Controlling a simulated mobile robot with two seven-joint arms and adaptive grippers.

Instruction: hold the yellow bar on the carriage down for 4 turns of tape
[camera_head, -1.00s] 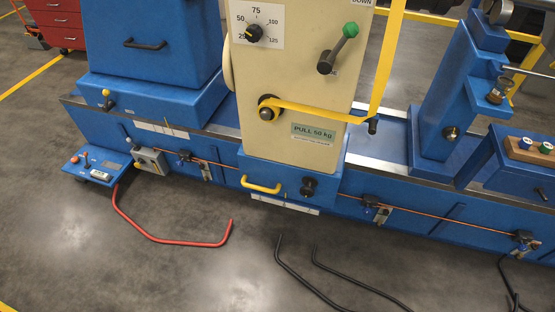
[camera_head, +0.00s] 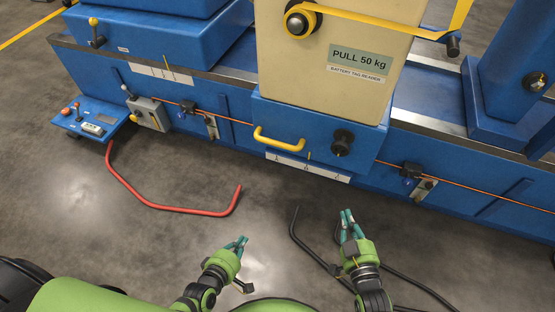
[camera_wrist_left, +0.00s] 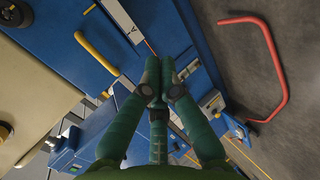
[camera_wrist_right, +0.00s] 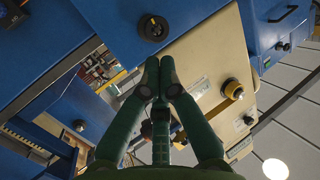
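The yellow bar (camera_head: 279,139) is a bent handle on the front of the blue carriage base (camera_head: 318,123), under the cream column (camera_head: 340,30). It also shows in the left wrist view (camera_wrist_left: 97,54). A yellow tape (camera_head: 375,22) runs from a round hub (camera_head: 300,22) to a peg at the right. My left gripper (camera_head: 240,242) is below the bar in the head view, apart from it, its fingers drawn together and empty. My right gripper (camera_head: 347,217) is further right, also apart from the carriage, its fingers together and empty.
A red bent tube (camera_head: 175,208) and black bent tubes (camera_head: 295,232) lie on the grey floor. An orange cord (camera_head: 236,120) runs along the blue bed front. A blue control box (camera_head: 90,116) juts out at the left. A dark knob (camera_head: 342,142) sits right of the bar.

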